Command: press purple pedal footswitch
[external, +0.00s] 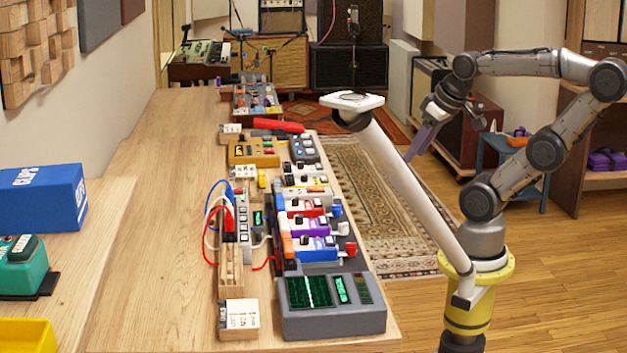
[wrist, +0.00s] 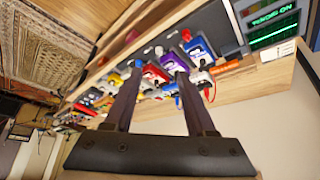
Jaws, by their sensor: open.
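The purple pedal (external: 308,227) sits in a row of coloured pedals on the dark pedalboard, between a red pedal (external: 306,209) and a blue pedal (external: 316,248). In the wrist view the purple pedal (wrist: 170,62) is partly hidden by the right finger. Its footswitch is too small to make out clearly. My gripper (external: 412,150) is in the air to the right of the pedalboard, above the rug and apart from the pedals. In the wrist view my gripper (wrist: 158,76) has its two fingers spread, with nothing held between them.
A grey device with green screens (external: 330,306) stands at the table's near end. A patch box with red and white cables (external: 232,235) lies left of the pedals. A white tilted post with a flat top (external: 390,165) stands between arm and table.

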